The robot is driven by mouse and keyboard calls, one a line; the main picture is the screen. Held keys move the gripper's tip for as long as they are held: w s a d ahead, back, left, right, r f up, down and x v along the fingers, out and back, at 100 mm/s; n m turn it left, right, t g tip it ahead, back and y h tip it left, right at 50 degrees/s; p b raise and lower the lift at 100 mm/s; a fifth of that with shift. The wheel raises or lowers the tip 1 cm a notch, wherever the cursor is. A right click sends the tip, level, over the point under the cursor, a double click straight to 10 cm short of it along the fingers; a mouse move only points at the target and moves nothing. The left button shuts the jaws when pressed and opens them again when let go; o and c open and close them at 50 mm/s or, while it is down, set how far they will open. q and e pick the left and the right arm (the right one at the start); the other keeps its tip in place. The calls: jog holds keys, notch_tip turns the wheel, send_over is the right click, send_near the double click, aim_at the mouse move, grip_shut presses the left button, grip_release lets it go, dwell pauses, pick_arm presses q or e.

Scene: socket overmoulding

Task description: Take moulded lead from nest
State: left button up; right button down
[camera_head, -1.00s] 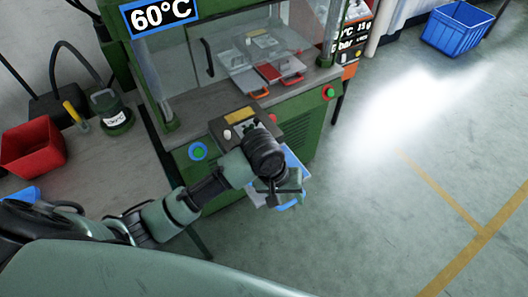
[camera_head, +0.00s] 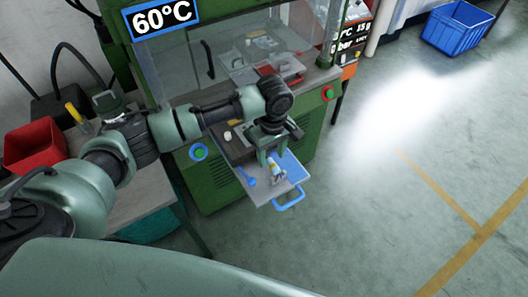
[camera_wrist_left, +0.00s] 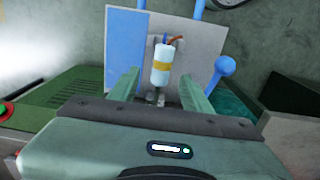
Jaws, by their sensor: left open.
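In the head view the plate (camera_head: 294,169) sticks out from the green machine's front, with a blue handle (camera_head: 289,199); the lead (camera_head: 275,170) is partly hidden by my gripper. My left gripper (camera_head: 273,156) points down over the plate. In the left wrist view its open fingers (camera_wrist_left: 163,86) stand either side of the lead's near end, apparently clear of it. My right gripper is not in view.
A blue round-headed lever (camera_wrist_left: 225,66) stands on the plate beside the lead. The green machine (camera_head: 222,184) rises behind. A red bin (camera_head: 34,145) is on the bench at left. A blue crate (camera_head: 456,28) lies on the floor at far right; the floor between is clear.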

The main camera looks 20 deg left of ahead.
pick_arm(q)
jog(key=shift+f, duration=1.45)
grip_shut()
jog(key=shift+r, duration=0.1)
